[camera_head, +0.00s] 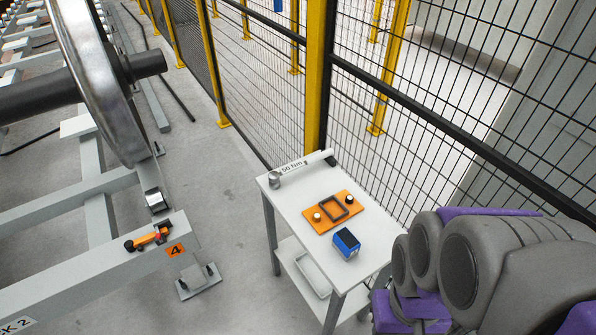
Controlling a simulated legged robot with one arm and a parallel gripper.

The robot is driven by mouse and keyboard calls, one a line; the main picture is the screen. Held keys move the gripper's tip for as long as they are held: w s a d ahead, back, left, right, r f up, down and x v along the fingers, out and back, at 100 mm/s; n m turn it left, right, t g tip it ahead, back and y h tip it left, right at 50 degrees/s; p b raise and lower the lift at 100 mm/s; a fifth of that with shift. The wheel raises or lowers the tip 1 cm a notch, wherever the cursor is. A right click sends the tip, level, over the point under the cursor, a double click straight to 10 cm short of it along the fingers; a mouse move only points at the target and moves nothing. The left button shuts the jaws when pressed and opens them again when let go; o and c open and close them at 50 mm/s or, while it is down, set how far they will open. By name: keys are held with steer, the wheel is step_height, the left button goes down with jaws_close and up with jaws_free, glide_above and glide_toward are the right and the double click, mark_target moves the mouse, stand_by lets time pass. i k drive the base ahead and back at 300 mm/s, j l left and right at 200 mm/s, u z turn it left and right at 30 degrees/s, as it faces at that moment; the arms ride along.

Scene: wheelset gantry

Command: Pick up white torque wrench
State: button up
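A white torque wrench (300,163) lies along the far edge of a small white table (284,221). It has dark lettering that looks like "50 Nm". Its silvery head is at the left end and a dark tip is at the right end. My arm, grey and purple, shows folded at the lower right, beside the table and apart from the wrench. My gripper's fingers are not in the picture.
On the table are an orange plate (318,222) with a dark frame and a blue box (346,243). A mesh fence (375,140) with yellow posts stands close behind. A grey stand (90,270) bearing a wheelset (95,75) is at left. Floor between is clear.

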mark_target(274, 183)
steer(key=k+z, duration=0.2)
steer(key=z, duration=0.2)
steer(key=k+l+z, duration=0.1)
steer(key=z, duration=0.25)
steer(key=k+l+z, duration=0.15)
steer(key=k+z, duration=0.25)
steer(key=i+j+z, duration=0.1)
steer(key=j+z, duration=0.25)
steer(key=j, duration=0.55)
steer(key=j+z, duration=0.3)
steer(key=j, duration=0.65)
steer(key=k+j, duration=0.1)
steer(key=j, duration=2.15)
steer(key=k, duration=0.05)
